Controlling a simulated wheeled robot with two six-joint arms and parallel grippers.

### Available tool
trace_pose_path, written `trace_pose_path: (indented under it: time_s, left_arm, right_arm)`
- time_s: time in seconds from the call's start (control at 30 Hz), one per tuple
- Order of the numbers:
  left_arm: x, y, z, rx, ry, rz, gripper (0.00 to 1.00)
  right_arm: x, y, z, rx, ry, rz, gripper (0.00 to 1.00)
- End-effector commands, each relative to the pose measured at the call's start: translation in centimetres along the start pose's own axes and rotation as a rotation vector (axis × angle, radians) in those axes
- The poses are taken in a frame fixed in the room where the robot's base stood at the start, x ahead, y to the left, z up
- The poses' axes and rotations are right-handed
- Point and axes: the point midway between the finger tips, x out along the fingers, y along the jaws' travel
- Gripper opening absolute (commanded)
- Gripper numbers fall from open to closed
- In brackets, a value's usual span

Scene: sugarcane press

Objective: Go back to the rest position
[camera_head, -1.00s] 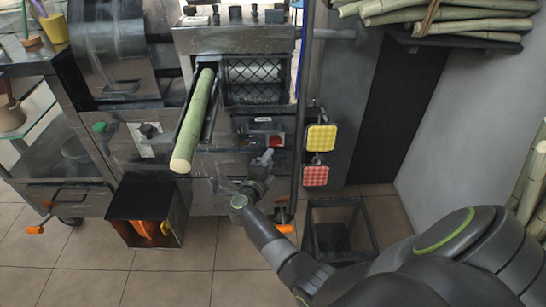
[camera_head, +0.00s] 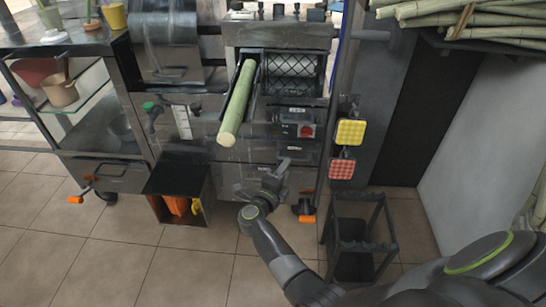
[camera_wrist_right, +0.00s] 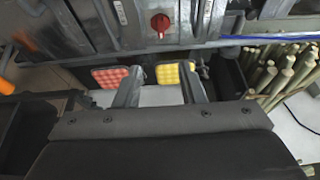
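My right gripper (camera_head: 283,165) is in the middle of the head view, in front of the lower panels of the steel press (camera_head: 272,37). In the right wrist view its two fingers (camera_wrist_right: 158,90) stand apart with nothing between them, so it is open and empty. A green sugarcane stalk (camera_head: 238,103) lies in the feed chute of the press, its cut end toward me, above and left of the gripper. The red switch (camera_head: 307,131) is just above the gripper; it also shows in the right wrist view (camera_wrist_right: 160,23). My left gripper is not in view.
A yellow pad (camera_head: 350,132) and a red checked pad (camera_head: 341,169) hang right of the press. A black rack (camera_head: 362,235) stands on the floor below them. An open box (camera_head: 178,190) is at lower left. Cane stalks (camera_head: 480,18) lie on a shelf at upper right. The tiled floor in front is clear.

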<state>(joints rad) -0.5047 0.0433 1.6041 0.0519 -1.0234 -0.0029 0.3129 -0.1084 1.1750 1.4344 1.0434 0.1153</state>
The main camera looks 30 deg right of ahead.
Motion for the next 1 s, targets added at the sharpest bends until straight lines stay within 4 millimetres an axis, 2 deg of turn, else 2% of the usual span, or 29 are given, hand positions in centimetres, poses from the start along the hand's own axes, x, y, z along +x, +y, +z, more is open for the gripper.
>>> trace_pose_path:
  time_s: [0.27, 0.4, 0.53, 0.67, 0.77, 0.87, 1.0]
  left_arm:
    - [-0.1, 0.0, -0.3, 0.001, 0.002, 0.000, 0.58]
    - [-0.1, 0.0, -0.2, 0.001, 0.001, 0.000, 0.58]
    - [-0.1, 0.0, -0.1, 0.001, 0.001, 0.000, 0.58]
    - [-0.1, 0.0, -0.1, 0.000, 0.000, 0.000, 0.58]
    - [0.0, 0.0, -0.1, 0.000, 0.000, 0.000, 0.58]
    - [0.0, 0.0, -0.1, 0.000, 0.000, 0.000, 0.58]
    - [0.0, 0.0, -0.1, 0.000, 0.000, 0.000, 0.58]
  right_arm:
    - [-0.1, 0.2, -0.1, -0.024, -0.034, -0.015, 0.36]
    - [-0.7, 1.0, 0.1, -0.124, -0.178, -0.066, 0.36]
    - [-2.5, 2.8, 0.5, -0.287, -0.388, -0.117, 0.36]
    - [-5.1, 5.7, 0.3, -0.479, -0.603, -0.139, 0.36]
    - [-7.7, 8.8, -0.6, -0.637, -0.768, -0.129, 0.36]
    - [-10.5, 12.2, -2.3, -0.806, -0.927, -0.097, 0.36]
    - [-14.6, 17.4, -6.4, -1.047, -1.142, -0.011, 0.36]
